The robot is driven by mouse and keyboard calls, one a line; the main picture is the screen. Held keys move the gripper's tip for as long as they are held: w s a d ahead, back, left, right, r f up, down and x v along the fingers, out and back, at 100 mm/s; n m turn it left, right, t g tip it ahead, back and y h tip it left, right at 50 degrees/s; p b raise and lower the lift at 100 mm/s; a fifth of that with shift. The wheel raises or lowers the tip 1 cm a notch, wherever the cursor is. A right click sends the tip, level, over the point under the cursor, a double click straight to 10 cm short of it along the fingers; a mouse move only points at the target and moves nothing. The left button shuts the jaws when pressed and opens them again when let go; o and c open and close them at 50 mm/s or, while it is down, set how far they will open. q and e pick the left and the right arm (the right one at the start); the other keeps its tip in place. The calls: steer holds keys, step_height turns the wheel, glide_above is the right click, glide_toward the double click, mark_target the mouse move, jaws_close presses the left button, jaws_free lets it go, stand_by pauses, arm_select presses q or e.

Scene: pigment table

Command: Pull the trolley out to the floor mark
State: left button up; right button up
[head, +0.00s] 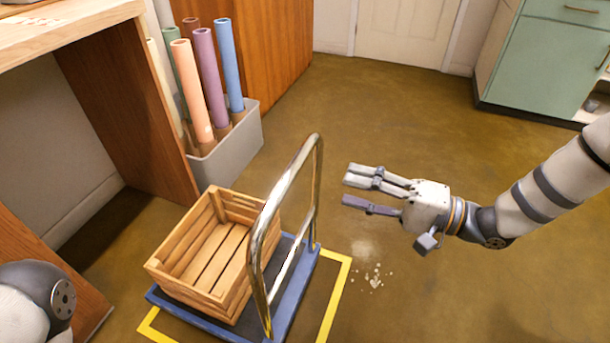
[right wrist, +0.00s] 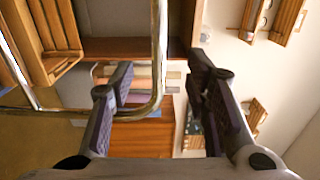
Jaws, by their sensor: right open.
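The trolley (head: 303,290) is a low blue-edged platform with a tall shiny metal handle (head: 269,232) on its right side. A slatted wooden crate (head: 236,295) sits on it, empty as far as I see. The yellow floor mark (head: 338,292) shows along the trolley's right side and front left corner; the trolley hides the rest. My right gripper (head: 347,189) is open and empty, just right of the handle with a gap between, fingers pointing left. In the right wrist view the handle (right wrist: 158,60) passes beyond the open fingers. My left gripper is out of view.
A grey bin (head: 235,142) of coloured rolls stands behind the trolley, beside the wooden table (head: 125,110). Pale crumbs (head: 373,278) lie on the floor right of the mark. The floor to the right is mostly clear, up to a green cabinet (head: 545,60).

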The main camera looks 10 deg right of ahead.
mark_target(291, 173)
steer(key=b+x, duration=0.3)
steer(key=x, duration=1)
steer(key=shift+f, duration=0.1)
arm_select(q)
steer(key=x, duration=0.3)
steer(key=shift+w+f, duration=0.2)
arm_select(e)
steer(key=shift+s, duration=0.1)
jaws_close()
